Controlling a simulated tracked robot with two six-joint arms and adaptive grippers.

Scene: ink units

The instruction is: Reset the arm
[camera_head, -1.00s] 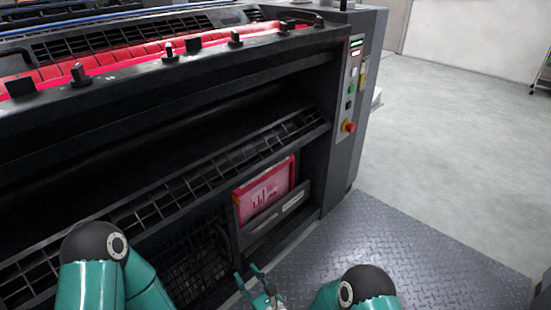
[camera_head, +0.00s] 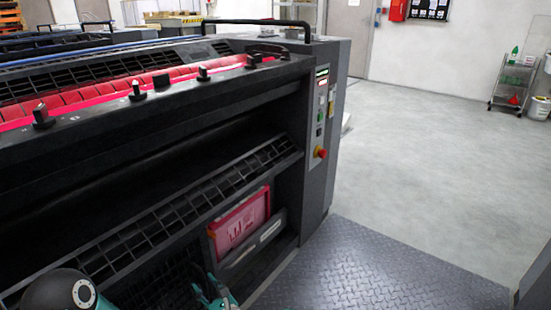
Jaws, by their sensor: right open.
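My right gripper (camera_head: 213,289) shows at the bottom edge, left of centre, with its teal fingers apart and nothing seen between them. It appears in front of the lower part of the dark printing machine (camera_head: 225,125), below a red box (camera_head: 240,220). I cannot tell its exact distance from the machine. My left arm shows only as a dark rounded joint at the bottom left. My left gripper is out of view.
The red box sits in a low holder on the machine's front. A control panel with a red button (camera_head: 320,152) is on the machine's right end. Metal tread plate (camera_head: 385,270) and open grey floor (camera_head: 430,140) lie to the right. A small cart (camera_head: 512,85) stands far right.

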